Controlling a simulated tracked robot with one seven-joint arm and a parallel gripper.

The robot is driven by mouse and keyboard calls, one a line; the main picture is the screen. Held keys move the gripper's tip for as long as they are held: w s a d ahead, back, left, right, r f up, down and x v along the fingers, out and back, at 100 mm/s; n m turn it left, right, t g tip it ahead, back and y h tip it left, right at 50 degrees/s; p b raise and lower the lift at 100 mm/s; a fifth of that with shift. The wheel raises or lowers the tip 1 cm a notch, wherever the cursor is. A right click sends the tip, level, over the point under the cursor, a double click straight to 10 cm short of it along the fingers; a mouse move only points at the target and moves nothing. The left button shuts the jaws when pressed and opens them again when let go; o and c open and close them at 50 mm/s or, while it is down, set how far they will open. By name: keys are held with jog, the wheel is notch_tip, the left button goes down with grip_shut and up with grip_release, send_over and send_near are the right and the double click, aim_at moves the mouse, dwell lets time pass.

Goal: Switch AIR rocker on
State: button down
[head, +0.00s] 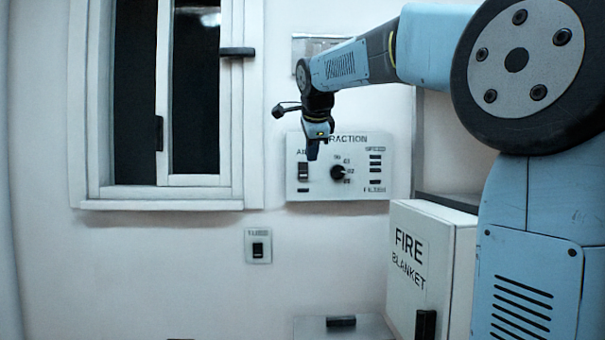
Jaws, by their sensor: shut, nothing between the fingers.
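The AIR rocker (303,172) is a small dark switch at the left of the white extraction panel (348,193) on the wall, under a label that my gripper partly covers. A short dark mark lies just below it. Whether the rocker is on or off is too small to tell. My gripper (312,156) is shut and empty. It points down in front of the panel's upper left, just above and right of the rocker in the picture. I cannot tell whether it touches the panel.
A round black knob (338,172) sits right of the rocker, with a column of dark indicators (376,165) beyond. A separate wall switch (258,249) is lower left. A fire blanket box (433,235) stands lower right. A window (165,100) is at left.

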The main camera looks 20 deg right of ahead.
jog(key=w, duration=0.1)
jog(key=w+r+m, duration=0.1)
jog(key=w, duration=0.1)
jog(key=shift+a+r+m, duration=0.35)
jog(key=shift+m, duration=0.05)
